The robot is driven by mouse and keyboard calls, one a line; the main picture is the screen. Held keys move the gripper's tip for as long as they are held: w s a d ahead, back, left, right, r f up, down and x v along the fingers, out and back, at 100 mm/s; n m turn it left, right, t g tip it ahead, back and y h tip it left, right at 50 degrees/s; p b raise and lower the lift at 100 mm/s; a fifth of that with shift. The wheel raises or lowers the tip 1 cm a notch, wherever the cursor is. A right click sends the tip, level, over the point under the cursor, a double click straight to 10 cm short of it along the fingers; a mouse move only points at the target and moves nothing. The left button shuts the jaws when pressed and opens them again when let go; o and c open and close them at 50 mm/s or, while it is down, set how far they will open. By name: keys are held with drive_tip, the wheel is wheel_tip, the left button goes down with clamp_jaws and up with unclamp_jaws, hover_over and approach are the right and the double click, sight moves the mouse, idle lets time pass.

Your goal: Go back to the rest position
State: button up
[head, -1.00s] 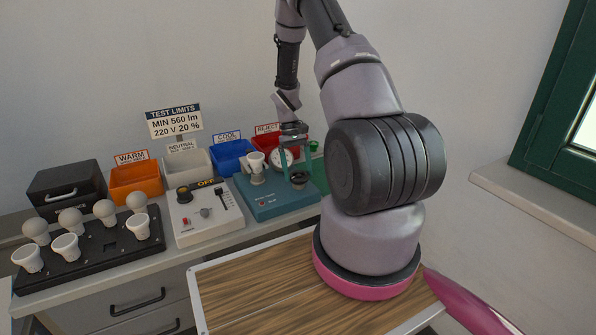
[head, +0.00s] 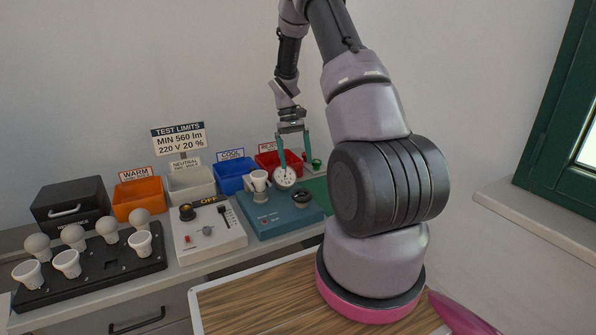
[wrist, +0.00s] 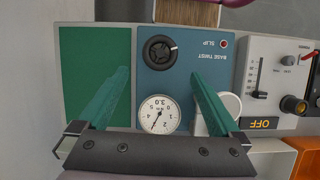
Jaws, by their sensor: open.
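My gripper (head: 293,155) is open and empty, with its two green fingers pointing down above the teal base-twist station (head: 285,218). In the wrist view, the fingers (wrist: 158,95) are spread on either side of the station's round white dial (wrist: 159,115). The station's black knob (wrist: 160,52) shows clear between the fingers. A white bulb (head: 259,182) stands on the station left of the dial, partly hidden by a finger in the wrist view.
A grey control box (head: 207,232) marked OFF stands left of the station. A black tray (head: 95,272) holds several white bulbs. Orange (head: 138,200), grey (head: 190,184), blue (head: 233,174) and red bins line the back. A limits sign (head: 179,137) stands behind them.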

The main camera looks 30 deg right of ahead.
drive_tip(key=shift+w+r, duration=0.1)
drive_tip(key=shift+r, duration=0.15)
idle(0.3)
drive_tip(key=s+a+r+m+t, duration=0.1)
drive_tip(key=s+a+r+t, duration=0.15)
drive_tip(key=r, duration=0.55)
drive_tip(key=s+a+r+t, duration=0.1)
drive_tip(key=s+a+r, duration=0.2)
drive_tip(key=r, duration=0.4)
drive_tip(key=s+a+r+m+t, duration=0.1)
drive_tip(key=s+a+r+t, duration=0.1)
drive_tip(key=r, duration=0.6)
drive_tip(key=s+a+r+m+t+y, duration=0.1)
drive_tip(key=s+a+r+t, duration=0.2)
drive_tip(key=s, duration=0.5)
drive_tip(key=s+a+r+m+t+y, duration=0.1)
drive_tip(key=s+a+r+t, duration=0.2)
drive_tip(key=s+r, duration=0.3)
drive_tip(key=s, duration=0.3)
drive_tip(key=shift+w, duration=0.1)
